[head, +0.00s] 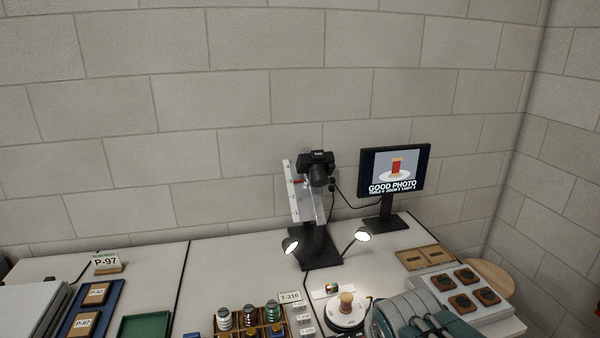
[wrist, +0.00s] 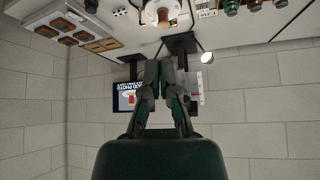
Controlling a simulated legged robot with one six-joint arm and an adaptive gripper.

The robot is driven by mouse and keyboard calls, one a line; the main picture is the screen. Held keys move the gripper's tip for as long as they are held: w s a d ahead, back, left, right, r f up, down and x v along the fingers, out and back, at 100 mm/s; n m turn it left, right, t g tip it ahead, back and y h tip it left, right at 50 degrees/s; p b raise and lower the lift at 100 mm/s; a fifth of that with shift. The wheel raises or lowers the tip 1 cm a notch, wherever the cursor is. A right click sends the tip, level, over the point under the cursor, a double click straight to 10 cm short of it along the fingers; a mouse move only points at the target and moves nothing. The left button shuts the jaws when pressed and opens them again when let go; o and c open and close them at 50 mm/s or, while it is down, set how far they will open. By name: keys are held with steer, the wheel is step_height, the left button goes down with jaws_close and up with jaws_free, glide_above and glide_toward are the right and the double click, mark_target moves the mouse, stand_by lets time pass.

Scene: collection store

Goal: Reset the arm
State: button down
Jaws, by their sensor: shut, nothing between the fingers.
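My gripper (wrist: 165,72) shows in the middle of the wrist view, its fingers together with nothing between them. The wrist view is upside down, with the table at the top and the wall below. In the head view my grey-green arm (head: 415,318) is at the bottom right, over the front of the table. My fingertips cannot be made out there. In the wrist view the fingers overlap the camera stand and the monitor behind them.
A camera (head: 317,168) on a stand and a monitor (head: 394,170) reading "GOOD PHOTO" stand at the back. A spool sits on a round white turntable (head: 345,318). A bottle rack (head: 262,322), a green tray (head: 145,327) and a white tray (head: 493,306) with dark pieces stand nearby.

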steer(key=s+d+r, duration=0.1)
steer(key=s, duration=0.4)
steer(key=s+d+r+g, duration=0.1)
steer(key=s+r, duration=0.1)
steer(key=s, duration=0.4)
steer(key=shift+d+n, duration=0.3)
